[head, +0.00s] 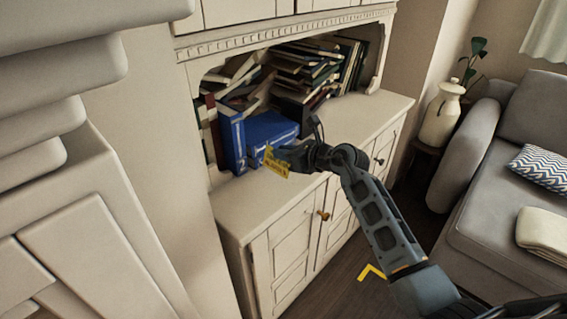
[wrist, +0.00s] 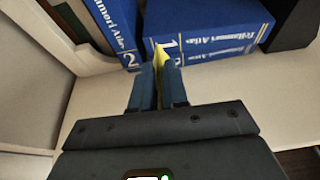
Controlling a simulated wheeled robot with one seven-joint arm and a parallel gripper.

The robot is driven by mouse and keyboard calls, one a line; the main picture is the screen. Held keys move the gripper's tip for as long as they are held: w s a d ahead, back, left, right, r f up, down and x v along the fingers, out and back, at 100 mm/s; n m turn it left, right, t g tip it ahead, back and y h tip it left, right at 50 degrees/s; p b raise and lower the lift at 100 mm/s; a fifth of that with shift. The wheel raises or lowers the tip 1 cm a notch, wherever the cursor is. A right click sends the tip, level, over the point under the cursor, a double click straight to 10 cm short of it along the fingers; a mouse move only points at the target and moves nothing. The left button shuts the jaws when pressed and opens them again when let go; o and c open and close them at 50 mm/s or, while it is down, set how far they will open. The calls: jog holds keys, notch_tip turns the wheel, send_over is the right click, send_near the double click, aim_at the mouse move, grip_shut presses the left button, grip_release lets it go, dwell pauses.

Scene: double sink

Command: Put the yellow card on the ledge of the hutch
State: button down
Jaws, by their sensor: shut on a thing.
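The yellow card (head: 277,164) is held at the tip of my gripper (head: 277,155), with its printed face showing in the head view. In the wrist view the card (wrist: 162,57) shows edge-on as a thin yellow strip between the fingers of my gripper (wrist: 160,85), which are shut on it. The hutch ledge (head: 350,120) is the cream top of the lower cabinet. It also shows in the wrist view (wrist: 240,82). My gripper is over the left part of the ledge, in front of the blue books. I cannot tell whether the card touches anything.
A blue atlas (wrist: 200,40) lies flat on the ledge just beyond my fingers, and another blue atlas (head: 232,140) stands left of it. Stacked books (head: 300,75) fill the hutch behind. A sofa (head: 500,190) and a white jug (head: 440,112) are at the right.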

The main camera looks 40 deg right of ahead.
aim_at(283, 165)
jog(key=shift+w+a+f, duration=0.1)
jog(key=shift+a+f, duration=0.05)
jog(key=shift+f, duration=2)
jog(key=c, duration=1.1)
grip_release()
jog(key=v, duration=1.2)
jog(key=shift+b, duration=0.3)
